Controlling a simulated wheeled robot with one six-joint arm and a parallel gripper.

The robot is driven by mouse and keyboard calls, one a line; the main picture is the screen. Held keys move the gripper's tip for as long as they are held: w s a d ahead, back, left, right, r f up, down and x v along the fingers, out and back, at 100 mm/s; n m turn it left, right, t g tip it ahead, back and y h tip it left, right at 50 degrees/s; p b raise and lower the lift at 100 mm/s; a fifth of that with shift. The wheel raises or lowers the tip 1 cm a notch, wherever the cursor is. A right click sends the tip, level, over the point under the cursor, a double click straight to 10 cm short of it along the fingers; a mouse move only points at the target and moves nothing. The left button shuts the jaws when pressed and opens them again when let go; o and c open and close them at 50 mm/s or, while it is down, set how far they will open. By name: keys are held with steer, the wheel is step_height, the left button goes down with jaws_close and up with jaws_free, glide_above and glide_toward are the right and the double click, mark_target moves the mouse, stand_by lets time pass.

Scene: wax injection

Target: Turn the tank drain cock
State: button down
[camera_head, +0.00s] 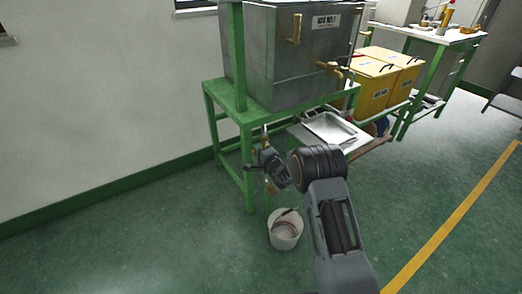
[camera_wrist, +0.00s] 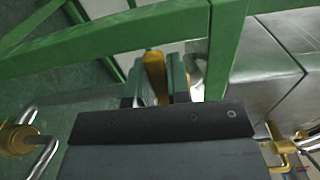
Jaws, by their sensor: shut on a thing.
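The grey metal tank (camera_head: 300,60) sits on a green frame (camera_head: 245,180). My gripper (camera_head: 262,155) is low beside the frame's front leg, below the tank. In the wrist view, my gripper (camera_wrist: 154,85) is shut on an upright brass piece (camera_wrist: 155,72), which appears to be the handle of the drain cock. The cock's body is mostly hidden by my gripper and wrist. A brass part (camera_head: 269,187) shows just below my gripper in the head view.
A white bucket (camera_head: 285,232) stands on the floor below my gripper. Brass fittings (camera_head: 294,28) are on the tank's front. A metal tray (camera_head: 330,127) lies right of my gripper. Yellow boxes (camera_head: 375,85) stand behind it. The floor at left is clear.

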steer(key=shift+r, duration=0.1)
steer(key=c, duration=1.1)
jaws_free()
steer(key=p+v, duration=0.3)
steer(key=v, duration=1.1)
steer(key=shift+a, duration=0.1)
